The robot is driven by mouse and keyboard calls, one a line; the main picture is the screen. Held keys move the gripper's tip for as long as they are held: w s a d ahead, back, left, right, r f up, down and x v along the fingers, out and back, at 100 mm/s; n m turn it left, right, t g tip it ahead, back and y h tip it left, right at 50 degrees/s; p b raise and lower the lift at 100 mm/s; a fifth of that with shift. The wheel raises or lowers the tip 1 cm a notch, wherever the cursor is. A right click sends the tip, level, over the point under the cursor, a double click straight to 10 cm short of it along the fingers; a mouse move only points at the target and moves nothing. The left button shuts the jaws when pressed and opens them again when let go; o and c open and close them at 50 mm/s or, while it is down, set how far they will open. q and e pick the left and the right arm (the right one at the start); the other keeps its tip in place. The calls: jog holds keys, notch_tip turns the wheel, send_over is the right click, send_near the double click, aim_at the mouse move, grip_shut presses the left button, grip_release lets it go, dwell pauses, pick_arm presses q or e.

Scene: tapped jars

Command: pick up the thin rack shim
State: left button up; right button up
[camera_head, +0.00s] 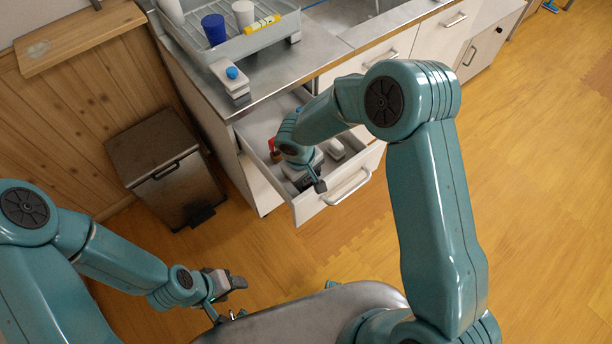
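I cannot pick out the thin rack shim for certain in this view. An open drawer (283,196) holds several small items, partly hidden by my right arm. My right gripper (314,182) reaches down into the drawer near its front wall. Its fingers are small and partly covered, so I cannot tell whether it is open or shut, or whether it holds anything. My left gripper (237,298) is in front of the cabinet, well apart from the drawer. Its fingers look spread, with nothing visible between them.
A grey dish rack (257,44) on the counter holds a blue cup (214,29), a white cup (243,13) and a yellow item (262,24). A dark bin (165,172) stands left of the cabinet.

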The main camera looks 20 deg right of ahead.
notch_tip(320, 180, up, 20)
dwell(0.6)
notch_tip(320, 180, up, 10)
jog(key=p, duration=0.8)
dwell(0.4)
